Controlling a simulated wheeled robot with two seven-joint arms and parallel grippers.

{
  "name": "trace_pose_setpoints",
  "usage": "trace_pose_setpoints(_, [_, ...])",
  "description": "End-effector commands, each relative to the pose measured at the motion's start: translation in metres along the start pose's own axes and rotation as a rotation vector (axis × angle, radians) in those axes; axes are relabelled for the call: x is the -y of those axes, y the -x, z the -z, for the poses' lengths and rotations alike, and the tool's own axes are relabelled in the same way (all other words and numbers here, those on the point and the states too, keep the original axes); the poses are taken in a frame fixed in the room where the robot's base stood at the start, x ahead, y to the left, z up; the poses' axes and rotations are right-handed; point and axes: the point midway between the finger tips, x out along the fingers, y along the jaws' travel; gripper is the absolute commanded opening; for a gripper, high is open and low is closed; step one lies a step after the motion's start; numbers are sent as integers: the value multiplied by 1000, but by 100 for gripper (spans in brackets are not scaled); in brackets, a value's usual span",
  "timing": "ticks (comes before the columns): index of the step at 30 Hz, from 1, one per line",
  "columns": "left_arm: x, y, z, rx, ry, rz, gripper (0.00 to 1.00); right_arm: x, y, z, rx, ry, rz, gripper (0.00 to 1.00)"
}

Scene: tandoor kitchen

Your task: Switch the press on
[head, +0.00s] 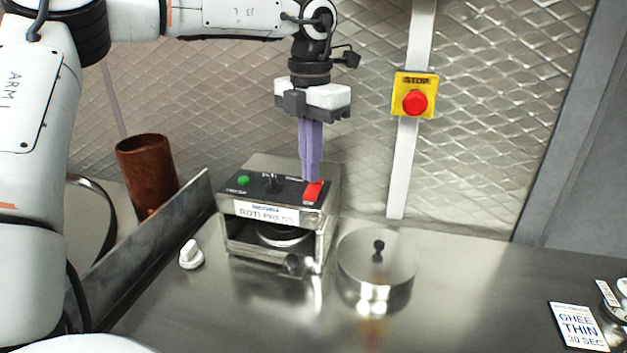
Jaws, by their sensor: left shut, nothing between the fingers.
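The roti press (272,214) stands on the steel counter, a metal box with a dark top panel. On that panel are a green light or button (243,181), a dark knob (270,183) and a red rocker switch (313,191) at the right. My left gripper (311,181) points straight down with its purple fingers shut and empty. Its tips are at the red switch's upper edge. I cannot tell whether they touch it, and they hide a little of the panel behind. My right gripper is not in view.
A yellow stop box with a red button (414,102) is on a white post behind. A lidded steel pot (376,270) stands right of the press. A white knob (191,255) and a brown cylinder (147,175) are left. A sign (578,327) is at the right, with clear counter between.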

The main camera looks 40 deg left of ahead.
Motion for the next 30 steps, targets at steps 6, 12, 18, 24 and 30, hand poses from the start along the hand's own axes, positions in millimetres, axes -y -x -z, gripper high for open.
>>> trace_pose_setpoints(6, [0,20,0,1,1,1,0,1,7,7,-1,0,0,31])
trace_pose_setpoints(12, [0,34,-1,2,1,0,0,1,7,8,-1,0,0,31])
trace_pose_setpoints(18, [0,46,0,0,1,0,0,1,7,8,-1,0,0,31])
trace_pose_setpoints(24, [0,47,0,0,1,1,0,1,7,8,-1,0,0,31])
trace_pose_setpoints(30, [0,47,0,0,1,1,0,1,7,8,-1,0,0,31])
